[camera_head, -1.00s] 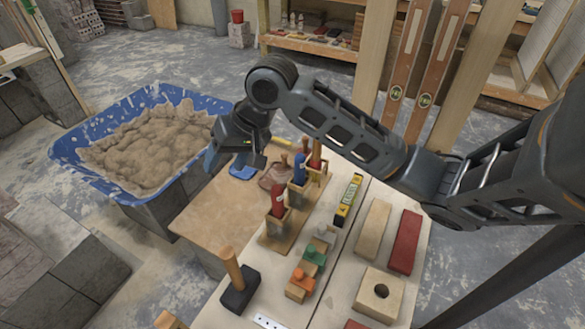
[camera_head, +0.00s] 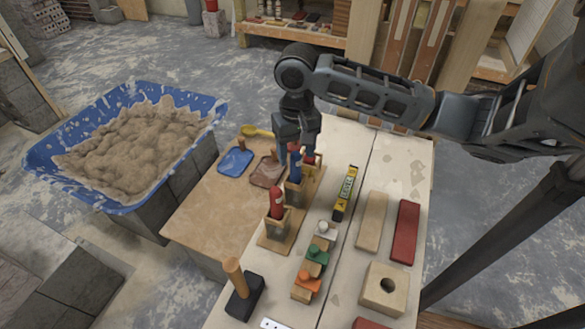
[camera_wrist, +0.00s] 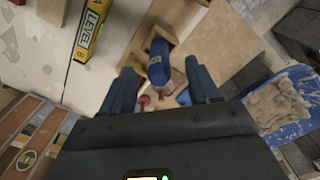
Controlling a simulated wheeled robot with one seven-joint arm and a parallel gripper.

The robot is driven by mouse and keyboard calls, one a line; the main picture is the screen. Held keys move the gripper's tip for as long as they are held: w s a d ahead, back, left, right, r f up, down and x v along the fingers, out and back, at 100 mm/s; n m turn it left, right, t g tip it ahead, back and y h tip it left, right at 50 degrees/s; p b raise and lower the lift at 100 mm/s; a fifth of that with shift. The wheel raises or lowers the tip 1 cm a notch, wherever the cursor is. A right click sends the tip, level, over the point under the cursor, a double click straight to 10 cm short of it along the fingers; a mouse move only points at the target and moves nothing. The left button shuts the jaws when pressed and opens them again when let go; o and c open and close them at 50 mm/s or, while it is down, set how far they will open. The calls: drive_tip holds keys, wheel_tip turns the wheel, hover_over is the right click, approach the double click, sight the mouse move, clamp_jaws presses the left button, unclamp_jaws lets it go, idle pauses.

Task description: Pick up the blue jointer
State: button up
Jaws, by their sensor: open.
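The blue jointer (camera_head: 295,163) stands upright in a wooden holder on the bench, with its blue handle up. In the wrist view the blue jointer (camera_wrist: 158,62) lies ahead of and between the fingertips. My gripper (camera_head: 296,140) is open and empty, close above the jointer's handle, pointing down. In the wrist view my gripper's fingers (camera_wrist: 163,82) stand apart on both sides of the handle's line. I cannot tell whether they touch it. A red-handled tool (camera_head: 277,203) stands in the same holder nearer the camera. Another red handle (camera_head: 311,160) shows just behind the blue one, partly hidden.
A yellow level (camera_head: 345,194) lies right of the holder. A blue tub of mortar (camera_head: 50,160) stands left.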

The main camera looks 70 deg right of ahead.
sight(296, 167)
drive_tip(key=f, duration=0.6)
drive_tip(key=shift+w+d+f, duration=0.1)
drive_tip(key=shift+d+f, duration=0.2)
drive_tip(key=shift+f, duration=0.05)
drive_tip(key=shift+c, duration=0.2)
clamp_jaws()
drive_tip(key=shift+r, duration=0.1)
wheel_tip(296, 167, up, 18)
drive_tip(key=shift+p, duration=0.35)
idle(0.3)
